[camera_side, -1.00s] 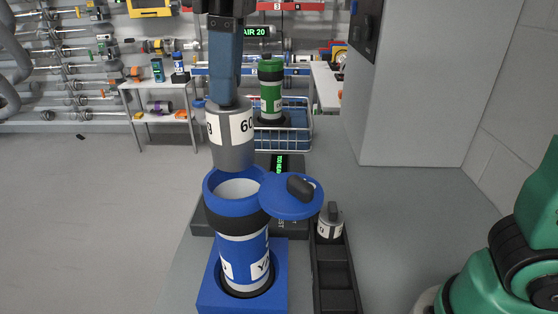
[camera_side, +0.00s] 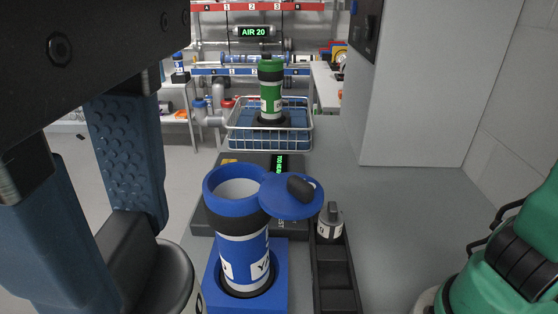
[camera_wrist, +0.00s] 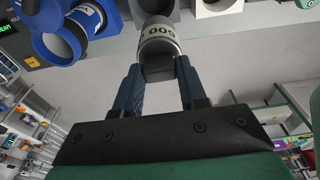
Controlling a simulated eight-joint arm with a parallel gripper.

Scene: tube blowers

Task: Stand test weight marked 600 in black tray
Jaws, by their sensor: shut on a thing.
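My gripper (camera_side: 122,262) is large and close at the left of the side view. It is shut on the dark knob of the test weight (camera_side: 172,278), whose grey top shows at the lower edge. In the wrist view the fingers (camera_wrist: 159,70) hold the weight (camera_wrist: 159,34), and its white band reads 600, upside down. The black tray (camera_side: 334,272) is a narrow row of compartments right of the blue tube. A smaller weight (camera_side: 330,223) stands in its far compartment; the nearer compartments look empty. The held weight is left of the tray in the side view.
An open blue tube (camera_side: 244,250) stands in a blue base (camera_side: 279,284), its blue lid (camera_side: 291,197) swung out over the tray's far end. Behind are a dark scale (camera_side: 283,162) and a wire basket (camera_side: 236,139) with a green tube (camera_side: 270,90). A green machine (camera_side: 515,245) is at right.

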